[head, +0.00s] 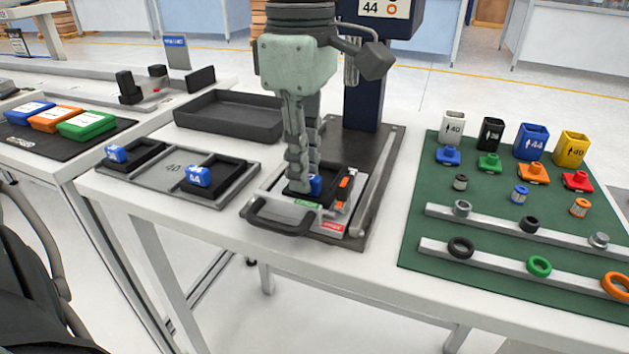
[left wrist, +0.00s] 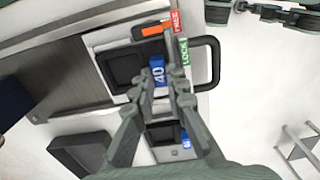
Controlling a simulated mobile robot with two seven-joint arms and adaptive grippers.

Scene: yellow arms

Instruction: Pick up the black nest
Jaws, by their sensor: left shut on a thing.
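A black nest (head: 330,184) with a blue tag sits in the light-grey fixture (head: 268,192). In the left wrist view the nest (left wrist: 121,69) is a black square frame, and its blue tag (left wrist: 158,73) reads 40. My left gripper (head: 303,187) points straight down at the nest's near left side. It also shows in the left wrist view (left wrist: 177,92), its fingertips close together at the tag side. It is shut on the nest; the fingers hide the exact contact. Dark jointed parts at the wrist view's top right may be my right gripper (left wrist: 275,13), cut off by the edge.
A grey tray (head: 165,178) on the left holds two more black nests with blue tags. An empty dark bin (head: 232,114) stands behind it. A dark post (head: 364,95) rises behind the fixture. A green mat (head: 420,215) on the right carries cups, rings and small parts.

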